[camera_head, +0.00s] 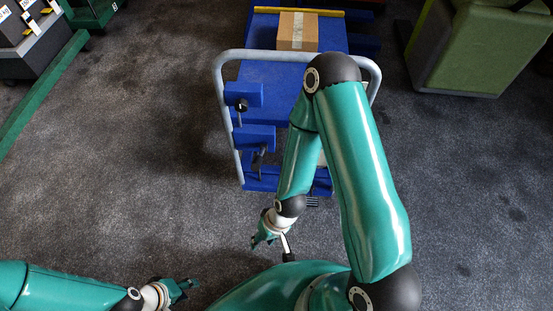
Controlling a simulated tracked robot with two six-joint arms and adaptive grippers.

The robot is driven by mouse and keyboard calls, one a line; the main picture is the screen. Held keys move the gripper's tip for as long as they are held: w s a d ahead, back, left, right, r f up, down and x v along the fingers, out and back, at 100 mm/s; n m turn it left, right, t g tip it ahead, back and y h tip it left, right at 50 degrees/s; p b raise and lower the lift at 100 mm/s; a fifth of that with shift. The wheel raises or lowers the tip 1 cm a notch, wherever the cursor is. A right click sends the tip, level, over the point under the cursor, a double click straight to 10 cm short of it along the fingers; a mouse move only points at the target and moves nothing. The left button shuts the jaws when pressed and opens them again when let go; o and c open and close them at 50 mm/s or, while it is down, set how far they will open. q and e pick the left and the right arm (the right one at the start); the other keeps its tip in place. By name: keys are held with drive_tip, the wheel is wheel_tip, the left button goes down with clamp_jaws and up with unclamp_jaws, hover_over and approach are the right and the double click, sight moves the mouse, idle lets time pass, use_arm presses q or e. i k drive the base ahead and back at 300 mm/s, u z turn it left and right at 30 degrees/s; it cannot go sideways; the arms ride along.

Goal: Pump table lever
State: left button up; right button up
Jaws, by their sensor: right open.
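The blue trolley table (268,92) with a grey tubular handle (222,105) stands ahead of me. Small black levers (240,106) (259,158) sit at the blue brackets on its left side. A black ribbed piece (312,201) shows low at its near end. A thin pale bar with a dark end (286,246) lies beside my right gripper; I cannot tell what it belongs to. My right gripper (259,241) is open, close in front of the trolley's near end. My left gripper (189,286) is low at the left, away from the trolley; its jaws are unclear.
A green padded block (480,45) stands at the right. A green rail (45,95) and dark boxes (28,38) are at the left. The grey floor (135,170) between them is clear.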

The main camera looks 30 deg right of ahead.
sight(255, 167)
drive_tip(key=z, duration=0.85)
drive_tip(key=i, duration=0.45)
drive_tip(key=u, duration=0.15)
drive_tip(key=k, duration=0.55)
drive_tip(key=z, duration=0.1)
